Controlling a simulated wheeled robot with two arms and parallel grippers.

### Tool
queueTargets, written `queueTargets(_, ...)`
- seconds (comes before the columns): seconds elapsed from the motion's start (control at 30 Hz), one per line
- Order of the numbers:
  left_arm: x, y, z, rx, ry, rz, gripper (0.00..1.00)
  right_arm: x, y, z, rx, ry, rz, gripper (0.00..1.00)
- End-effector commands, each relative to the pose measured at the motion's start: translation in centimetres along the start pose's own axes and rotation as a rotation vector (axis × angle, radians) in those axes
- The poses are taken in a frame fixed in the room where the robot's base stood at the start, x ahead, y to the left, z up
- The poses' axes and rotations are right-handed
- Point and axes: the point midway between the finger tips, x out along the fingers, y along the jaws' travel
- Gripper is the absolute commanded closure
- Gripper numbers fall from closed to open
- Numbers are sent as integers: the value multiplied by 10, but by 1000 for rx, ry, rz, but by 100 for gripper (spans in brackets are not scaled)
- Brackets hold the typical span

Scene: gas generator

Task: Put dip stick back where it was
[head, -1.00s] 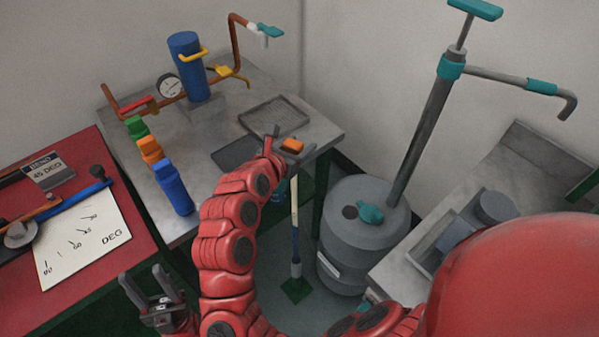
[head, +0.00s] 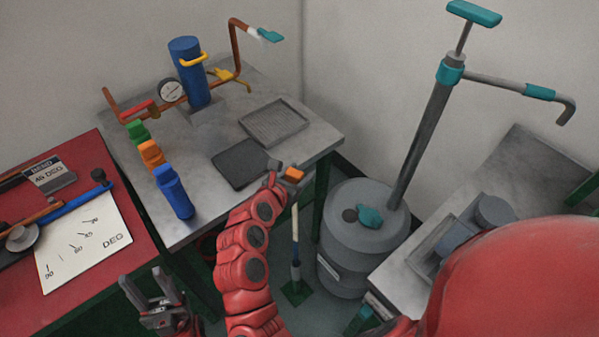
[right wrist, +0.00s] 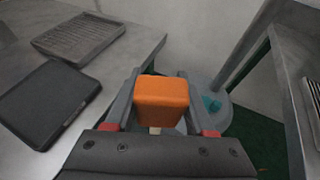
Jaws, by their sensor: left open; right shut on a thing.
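The dip stick has an orange block handle (head: 294,175). My right gripper (head: 285,170) is shut on this handle beside the table's front right corner. In the right wrist view the handle (right wrist: 161,100) sits between the two fingers, with a short pale piece showing below it. In the head view a pale and blue upright rod (head: 295,235) shows beneath the handle, with a green foot on the floor. I cannot tell whether it joins the handle. My left gripper (head: 150,285) is open and empty at the lower left.
The grey table (head: 215,215) carries a dark flat pad (head: 240,163), a ribbed tray (head: 274,122) and green, orange and blue handles. A grey drum (head: 350,250) with a teal cap and pump stands to the right. A red table (head: 80,300) is at left.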

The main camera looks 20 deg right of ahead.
Motion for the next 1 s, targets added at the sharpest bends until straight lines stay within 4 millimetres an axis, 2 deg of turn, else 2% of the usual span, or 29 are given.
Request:
queueTargets(0.03, -1, 0, 0, 0, 0, 0, 50, 0, 0, 0, 0, 0, 0, 40)
queueTargets(0.17, 0, 0, 0, 0, 0, 0, 50, 0, 0, 0, 0, 0, 0, 17)
queueTargets(0.57, 6, 0, -1, 0, 0, 0, 50, -3, 0, 5, -1, 0, 1, 16)
queueTargets(0.67, -1, 0, 0, 0, 0, 0, 50, -18, 2, 0, 1, 1, 5, 16)
queueTargets(1.0, -14, 1, 2, 0, 0, 0, 50, -92, 2, 1, 1, 1, 6, 16)
